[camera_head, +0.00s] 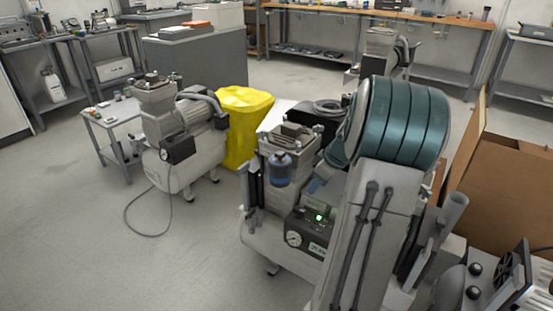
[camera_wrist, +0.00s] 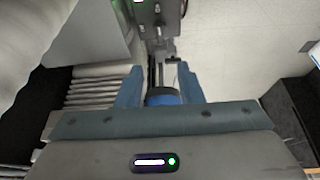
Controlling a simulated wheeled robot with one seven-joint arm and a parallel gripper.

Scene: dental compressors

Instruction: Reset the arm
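My gripper (camera_wrist: 160,82) shows in the wrist view with its two blue fingers apart. A round blue part (camera_wrist: 162,97) shows between the fingers near their base; I cannot tell whether they touch it. In the head view my arm covers much of the right middle, and I cannot make out the fingers clearly. The near compressor (camera_head: 262,235) stands beside my arm, with a pressure gauge (camera_head: 293,239), a green light and a blue bowl (camera_head: 280,168) on it. My arm hides its right side.
A second compressor (camera_head: 182,135) stands at left with a cable looped on the floor. A yellow-covered thing (camera_head: 243,125) is behind it. A small side table (camera_head: 112,112), workbenches (camera_head: 440,19) and a cardboard box (camera_head: 505,190) stand around. The floor at front left is clear.

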